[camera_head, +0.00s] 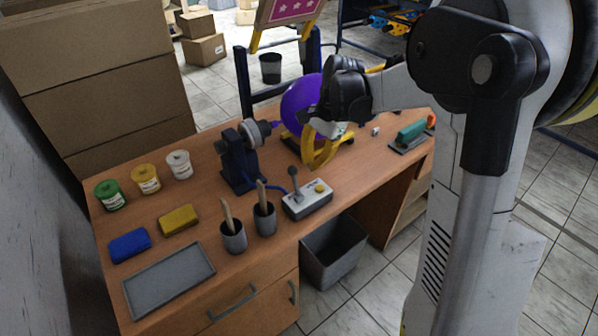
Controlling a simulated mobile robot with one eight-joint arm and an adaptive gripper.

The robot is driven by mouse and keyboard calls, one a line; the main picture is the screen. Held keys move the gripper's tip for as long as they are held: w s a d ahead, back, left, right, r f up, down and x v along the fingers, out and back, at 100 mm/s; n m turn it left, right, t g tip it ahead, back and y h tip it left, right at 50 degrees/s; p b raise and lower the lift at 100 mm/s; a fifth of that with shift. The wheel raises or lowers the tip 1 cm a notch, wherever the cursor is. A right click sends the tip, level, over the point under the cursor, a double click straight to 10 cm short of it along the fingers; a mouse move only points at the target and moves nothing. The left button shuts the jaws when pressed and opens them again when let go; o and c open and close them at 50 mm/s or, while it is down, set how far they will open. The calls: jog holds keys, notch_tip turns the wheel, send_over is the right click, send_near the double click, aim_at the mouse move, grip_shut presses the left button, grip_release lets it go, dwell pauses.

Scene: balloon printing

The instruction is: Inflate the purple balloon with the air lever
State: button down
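The purple balloon (298,107) is round and swollen. Its narrow neck points left at the grey nozzle (255,132) on a dark blue stand (238,165). The air lever (294,182) stands up from a pale control box (308,203) with a yellow button, near the desk's front edge. My gripper (322,128) is at the balloon's right side, above and behind the control box and apart from the lever. It hides the balloon's right part. Its fingertips are small and overlap yellow parts behind, so I cannot tell if they are open or touch the balloon.
A yellow curved stand (319,152) is below my gripper. Two grey cups (264,219) with wooden handles stand left of the control box. Paint jars (145,179), sponges (179,220) and a grey tray (170,281) are farther left. A green-handled tool (411,135) lies right.

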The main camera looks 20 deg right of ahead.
aim_at(295, 173)
jog(key=s+d+r+m+t+y+p, duration=0.1)
jog(key=s+r+m+t, duration=0.2)
jog(key=m, duration=0.6)
jog(key=s+r+m+t+p, duration=0.1)
jog(key=s+m+t, duration=0.2)
jog(key=s+m, duration=0.35)
jog(key=shift+m, duration=0.85)
jog(key=b+x, duration=0.1)
jog(key=x, duration=0.3)
jog(key=w+b+x, duration=0.1)
jog(key=x, duration=0.3)
jog(key=w+r+b+x, duration=0.1)
jog(key=b+x, duration=0.1)
jog(key=x, duration=0.3)
jog(key=shift+s+d+r, duration=0.1)
jog(key=shift+w+a, duration=0.3)
jog(key=shift+w, duration=0.35)
jog(key=shift+w+a+f+b, duration=0.15)
jog(key=shift+w+f+b, duration=0.05)
jog(key=shift+w+b, duration=0.2)
jog(key=shift+w+a+f+b, duration=0.15)
jog(key=shift+w+f+b, duration=0.1)
jog(key=shift+w, duration=0.15)
jog(key=shift+w+r, duration=0.1)
jog(key=shift+r, duration=0.15)
